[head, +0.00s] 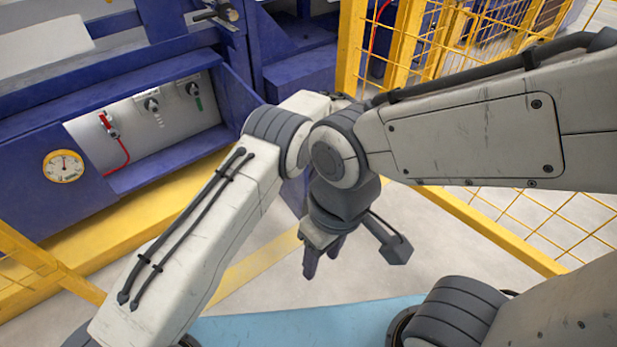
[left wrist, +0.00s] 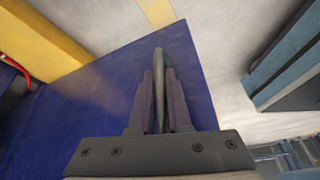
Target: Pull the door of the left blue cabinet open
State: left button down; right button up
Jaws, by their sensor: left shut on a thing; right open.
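The left blue cabinet (head: 28,150) stands at the left of the head view. Its front is open, showing a pale inner panel with valves and a red hose. Its blue door (head: 238,97) stands swung out at the right side, partly hidden behind my left arm. In the left wrist view the door (left wrist: 80,110) fills the middle, with floor past its edge. My left gripper (left wrist: 160,78) is shut on the grey door handle (left wrist: 159,60); the head view hides this grip. My right gripper (head: 322,262) is open and empty, pointing down above the floor.
Yellow mesh fencing (head: 440,45) stands behind and to the right. My two arms cross closely in mid-view. Pale floor (head: 262,292) is clear below them.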

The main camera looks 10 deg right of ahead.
pick_arm(q)
jog(key=shift+s+d, duration=0.2)
jog(key=shift+s, duration=0.05)
jog(key=c, duration=0.9)
grip_release()
jog(key=shift+o, duration=0.2)
jog(key=shift+w+a, duration=0.1)
jog(key=p+v, duration=0.4)
jog(key=v, duration=0.6)
jog(key=shift+r+p, duration=0.2)
jog(key=shift+p, duration=0.15)
